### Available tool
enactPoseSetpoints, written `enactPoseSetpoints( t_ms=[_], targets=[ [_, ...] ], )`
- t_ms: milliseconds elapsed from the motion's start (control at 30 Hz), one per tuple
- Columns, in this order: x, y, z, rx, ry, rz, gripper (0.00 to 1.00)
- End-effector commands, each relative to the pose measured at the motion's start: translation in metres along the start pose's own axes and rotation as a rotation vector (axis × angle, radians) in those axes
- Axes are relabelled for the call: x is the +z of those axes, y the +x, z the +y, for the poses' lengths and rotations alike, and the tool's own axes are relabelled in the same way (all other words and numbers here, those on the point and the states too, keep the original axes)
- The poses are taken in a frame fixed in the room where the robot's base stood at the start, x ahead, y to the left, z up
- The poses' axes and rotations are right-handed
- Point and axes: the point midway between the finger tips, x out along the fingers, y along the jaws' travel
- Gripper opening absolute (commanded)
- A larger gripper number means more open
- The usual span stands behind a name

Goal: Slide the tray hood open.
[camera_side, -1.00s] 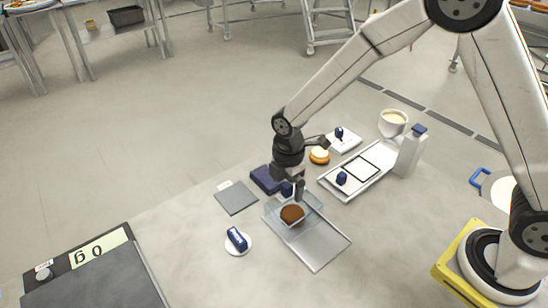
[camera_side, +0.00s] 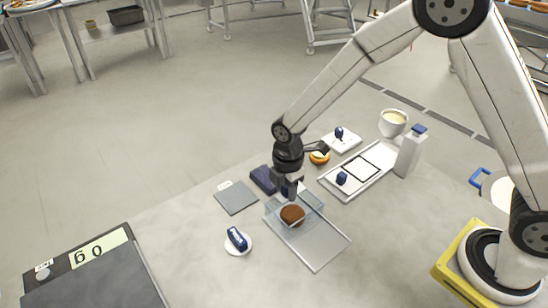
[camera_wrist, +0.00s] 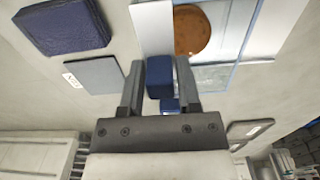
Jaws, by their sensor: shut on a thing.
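The shallow metal tray (camera_side: 318,246) lies on the table, its front right part bare. A clear, bluish hood (camera_side: 274,219) covers its back left part, over a brown round (camera_side: 292,216). The round also shows in the wrist view (camera_wrist: 191,30), beside the hood's clear edge (camera_wrist: 238,32). My gripper (camera_side: 290,190) is at the hood's back edge, pointing down. In the wrist view, my gripper (camera_wrist: 160,82) has its fingers on both sides of a dark blue handle block (camera_wrist: 159,72), shut on it. In the side view the fingers mostly hide this handle.
A dark blue block (camera_side: 262,179) and grey plate (camera_side: 237,197) lie close left of my gripper. Behind right stand a long tray (camera_side: 334,190), bottle (camera_side: 409,154) and cup (camera_side: 393,122).

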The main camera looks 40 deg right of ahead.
Motion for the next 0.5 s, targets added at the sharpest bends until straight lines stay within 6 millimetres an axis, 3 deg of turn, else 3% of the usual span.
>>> enactPoseSetpoints(
  t_ms=[500],
  targets=[
    [0.0, -0.0004, -0.0041, -0.002, 0.0, -0.001, 0.1]
  ],
)
